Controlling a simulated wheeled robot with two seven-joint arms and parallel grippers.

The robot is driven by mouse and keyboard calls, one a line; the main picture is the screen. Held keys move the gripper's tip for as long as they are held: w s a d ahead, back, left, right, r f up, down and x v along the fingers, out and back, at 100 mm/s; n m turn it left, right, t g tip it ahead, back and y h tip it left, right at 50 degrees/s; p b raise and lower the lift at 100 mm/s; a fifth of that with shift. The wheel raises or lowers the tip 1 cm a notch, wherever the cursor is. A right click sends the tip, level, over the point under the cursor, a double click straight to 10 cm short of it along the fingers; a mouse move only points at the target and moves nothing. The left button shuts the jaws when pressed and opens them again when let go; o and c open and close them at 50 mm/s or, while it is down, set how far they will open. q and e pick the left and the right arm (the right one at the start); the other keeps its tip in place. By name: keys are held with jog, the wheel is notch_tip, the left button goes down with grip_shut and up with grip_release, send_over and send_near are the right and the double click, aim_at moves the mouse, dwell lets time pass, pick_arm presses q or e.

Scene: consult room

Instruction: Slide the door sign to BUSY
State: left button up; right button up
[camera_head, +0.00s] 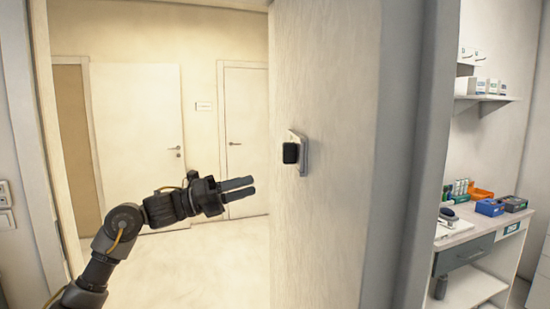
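The door sign (302,155) is a small pale plate mounted on the light wooden door face, seen nearly edge-on. A black block (290,153), which looks like its slider, sits at the sign's left side. I cannot read any wording on it. My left gripper (254,187) is to the left of the sign and a little lower in the picture, apart from it. Its two fingers point right with a narrow gap between them, and nothing shows between them. My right gripper is not in view.
The wooden door (335,230) stands at the middle, with its grey frame (405,200) to the right. Beyond the opening are a white door (138,130) and open floor. At right, a desk (470,238) holds boxes below a shelf (485,98).

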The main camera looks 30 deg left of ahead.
pick_arm(q)
jog(key=s+d+r+m+g+p, duration=0.1)
jog(key=s+d+r+m+g, duration=0.2)
jog(key=s+r+m, duration=0.6)
jog(key=m, duration=0.2)
send_near(283, 156)
jog(key=shift+g, duration=0.4)
jog(key=p+x, duration=0.4)
jog(key=x, duration=0.1)
jog(key=p+x, duration=0.2)
jog(key=shift+w+r, duration=0.25)
jog(key=shift+w, duration=0.35)
jog(key=shift+w+d+f, duration=0.15)
jog(key=shift+w+d, duration=0.15)
jog(key=shift+d, duration=0.15)
grip_shut()
jog(key=shift+a, duration=0.1)
